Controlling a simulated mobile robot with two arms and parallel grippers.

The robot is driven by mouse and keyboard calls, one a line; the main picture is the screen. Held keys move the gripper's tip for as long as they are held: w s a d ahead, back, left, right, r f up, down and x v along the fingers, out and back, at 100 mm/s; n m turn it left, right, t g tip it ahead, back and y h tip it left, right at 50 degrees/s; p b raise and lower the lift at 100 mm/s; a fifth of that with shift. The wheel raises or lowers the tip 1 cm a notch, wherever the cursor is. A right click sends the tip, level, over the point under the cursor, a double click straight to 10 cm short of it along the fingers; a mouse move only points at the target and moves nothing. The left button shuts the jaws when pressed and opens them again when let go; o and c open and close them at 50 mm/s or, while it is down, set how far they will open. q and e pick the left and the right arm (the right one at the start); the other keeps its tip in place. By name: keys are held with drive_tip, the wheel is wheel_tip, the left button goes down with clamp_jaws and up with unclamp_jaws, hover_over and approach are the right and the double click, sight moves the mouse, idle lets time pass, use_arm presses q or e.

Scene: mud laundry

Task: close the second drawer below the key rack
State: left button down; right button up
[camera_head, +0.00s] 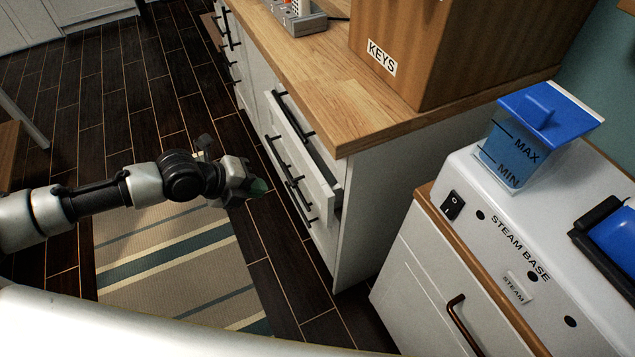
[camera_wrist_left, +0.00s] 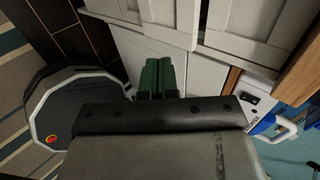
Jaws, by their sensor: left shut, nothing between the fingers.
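The brown wooden key rack (camera_head: 430,45), labelled KEYS, stands on the wooden countertop. Below it, the white cabinet has a stack of drawers with dark bar handles. One drawer (camera_head: 304,160), under the top handle, is pulled out partway, and a dark gap shows behind its front. The lower drawer fronts look shut. My left gripper (camera_head: 258,187) is shut and empty, left of the drawer fronts and apart from them in the head view. Its green fingertips (camera_wrist_left: 161,78) point toward white panels in the left wrist view. My right gripper is not in view.
A white steam base (camera_head: 530,240) with a blue tank (camera_head: 530,135) sits on a lower cabinet at right. A striped rug (camera_head: 165,265) lies on the dark plank floor. The floor before the drawers is clear. A grey device (camera_head: 297,18) stands on the counter.

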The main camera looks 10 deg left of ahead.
sight(317, 179)
use_arm(q)
drive_tip(key=x, duration=0.7)
drive_tip(key=d+r+x, duration=0.1)
drive_tip(key=x, duration=0.3)
drive_tip(key=shift+w+d+f, duration=0.15)
drive_tip(key=shift+w+d, duration=0.05)
drive_tip(key=shift+w, duration=0.2)
drive_tip(key=shift+w+d, duration=0.3)
drive_tip(key=shift+d, duration=0.2)
drive_tip(key=shift+w+d, duration=0.1)
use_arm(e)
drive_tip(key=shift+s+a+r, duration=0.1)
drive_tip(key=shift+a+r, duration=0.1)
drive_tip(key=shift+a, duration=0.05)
use_arm(q)
drive_tip(key=shift+f, duration=0.1)
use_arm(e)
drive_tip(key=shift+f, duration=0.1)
